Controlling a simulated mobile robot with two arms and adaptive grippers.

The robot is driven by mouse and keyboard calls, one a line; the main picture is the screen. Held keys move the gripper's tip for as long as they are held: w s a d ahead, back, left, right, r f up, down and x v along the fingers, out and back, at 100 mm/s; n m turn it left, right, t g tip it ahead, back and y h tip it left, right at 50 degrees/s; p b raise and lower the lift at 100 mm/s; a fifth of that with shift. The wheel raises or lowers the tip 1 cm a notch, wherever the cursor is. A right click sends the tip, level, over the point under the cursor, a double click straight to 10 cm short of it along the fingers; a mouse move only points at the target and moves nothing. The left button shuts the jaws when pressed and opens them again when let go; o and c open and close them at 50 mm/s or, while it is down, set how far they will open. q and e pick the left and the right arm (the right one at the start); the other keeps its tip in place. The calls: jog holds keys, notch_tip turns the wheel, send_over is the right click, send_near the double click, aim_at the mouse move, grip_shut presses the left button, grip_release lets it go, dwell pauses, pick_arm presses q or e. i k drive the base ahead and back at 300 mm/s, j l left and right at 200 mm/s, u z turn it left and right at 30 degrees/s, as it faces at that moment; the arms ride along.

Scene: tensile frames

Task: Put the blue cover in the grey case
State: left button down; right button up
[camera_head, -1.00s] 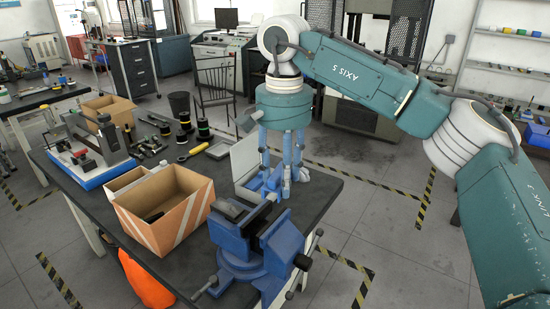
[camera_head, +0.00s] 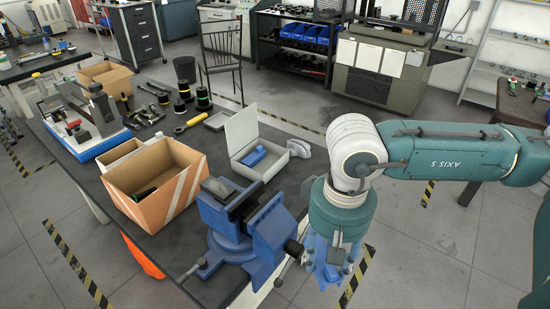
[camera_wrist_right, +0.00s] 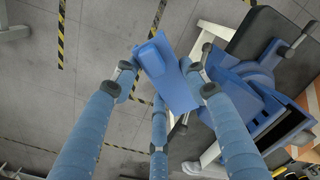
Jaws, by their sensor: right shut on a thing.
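The grey case (camera_head: 241,134) stands open on the dark table, its lid raised at the back left. A small blue block (camera_head: 254,156) lies in it. My right gripper (camera_head: 328,268) points down past the table's right edge, in front and to the right of the case. In the right wrist view its fingers (camera_wrist_right: 161,88) are shut on a blue piece, a flat plate with a raised rounded block, which looks like the blue cover (camera_wrist_right: 178,88). It hangs tilted over the floor. In the head view the fingers mostly hide it. My left gripper is not in view.
A blue vise (camera_head: 235,218) stands at the table's front corner, left of my right gripper and in front of the case. A cardboard box (camera_head: 160,205) is left of it. Several tools and dark cylinders lie behind. Open floor is to the right.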

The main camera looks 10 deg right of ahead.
aim_at(267, 167)
jog(key=i+l+u, duration=0.1)
jog(key=i+l, duration=0.15)
jog(key=l, duration=0.15)
jog(key=i+l, duration=0.2)
jog(key=l, duration=0.2)
jog(key=i+l+u, duration=0.2)
jog(key=u, duration=0.25)
jog(key=i+l+u, duration=0.15)
jog(key=l+u, duration=0.2)
jog(key=u, duration=0.15)
